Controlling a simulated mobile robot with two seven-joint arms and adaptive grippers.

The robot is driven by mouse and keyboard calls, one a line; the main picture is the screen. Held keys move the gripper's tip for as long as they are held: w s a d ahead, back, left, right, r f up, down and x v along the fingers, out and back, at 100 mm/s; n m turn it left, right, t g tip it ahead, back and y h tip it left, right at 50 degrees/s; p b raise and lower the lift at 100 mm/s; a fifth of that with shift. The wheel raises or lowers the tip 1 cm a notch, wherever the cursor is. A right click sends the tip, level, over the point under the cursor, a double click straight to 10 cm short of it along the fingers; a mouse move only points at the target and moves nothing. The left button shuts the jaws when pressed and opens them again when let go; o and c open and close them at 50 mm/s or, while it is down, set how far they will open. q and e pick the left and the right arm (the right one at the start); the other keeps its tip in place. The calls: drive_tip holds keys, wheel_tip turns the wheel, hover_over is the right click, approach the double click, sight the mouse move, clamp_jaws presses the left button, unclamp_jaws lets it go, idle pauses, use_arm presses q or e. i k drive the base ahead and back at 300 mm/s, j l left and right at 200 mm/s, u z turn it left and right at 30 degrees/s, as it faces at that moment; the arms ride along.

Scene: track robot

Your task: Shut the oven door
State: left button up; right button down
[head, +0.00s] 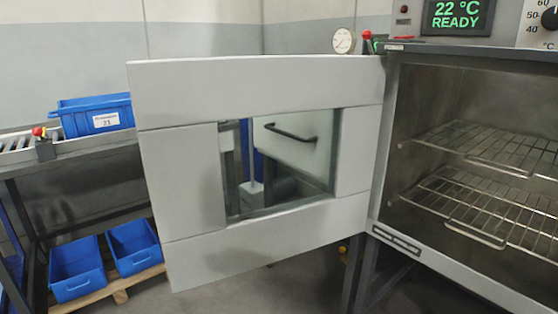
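The oven (400,235) stands at the right, its front open and its inside empty apart from two wire racks (492,145). The oven door (185,225) is light grey with a window (290,150). It is hinged at the oven's left front edge and stands wide open, reaching out to the left across the middle of the view. A dark bar handle (291,133) shows through the window or as a reflection in it; I cannot tell which. Neither of my grippers is in view.
A display (458,14) on top of the oven reads 22 °C READY. A roller conveyor (15,148) with a labelled blue bin (95,114) stands at the left behind the door. Two blue bins (78,270) sit on a wooden pallet (135,285) below it.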

sight(178, 103)
drive_tip(key=i+j+z, duration=0.1)
drive_tip(key=j+z, duration=0.25)
drive_tip(key=j, duration=0.3)
drive_tip(key=j+z, duration=0.35)
drive_tip(key=j, duration=0.25)
drive_tip(key=j+z, duration=0.4)
drive_tip(key=j, duration=0.25)
drive_tip(key=j+z, duration=0.25)
drive_tip(key=j, duration=0.3)
drive_tip(key=j+z, duration=0.3)
drive_tip(key=j, duration=0.25)
drive_tip(key=i+j+z, duration=0.1)
drive_tip(key=j+z, duration=0.4)
drive_tip(key=j, duration=0.4)
drive_tip(key=j+z, duration=0.5)
drive_tip(key=j, duration=0.35)
drive_tip(key=k+l+u, duration=0.1)
drive_tip(key=l, duration=0.3)
drive_tip(key=k+l+u, duration=0.15)
drive_tip(key=l, duration=0.2)
drive_tip(key=k+l+u, duration=0.1)
drive_tip(key=l, duration=0.25)
drive_tip(key=k+l+u, duration=0.15)
drive_tip(key=l, duration=0.2)
